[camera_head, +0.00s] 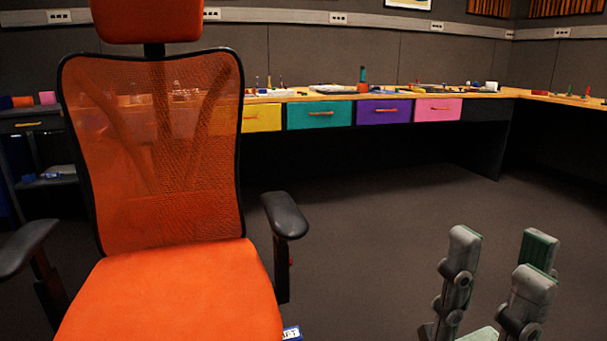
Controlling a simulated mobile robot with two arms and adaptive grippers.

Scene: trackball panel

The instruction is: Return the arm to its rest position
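My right gripper (497,262) is at the bottom right of the head view. Its grey fingers with green pads point up and stand apart, with nothing between them. It is over the dark floor, apart from the chair and the desk. My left gripper is not in view. No trackball panel can be made out in this view.
An orange office chair (172,285) with black armrests fills the left side, close by. A long wooden desk (300,97) runs along the back wall, with yellow, teal, purple and pink drawers and small objects on top. The carpet (370,235) between chair and desk is clear.

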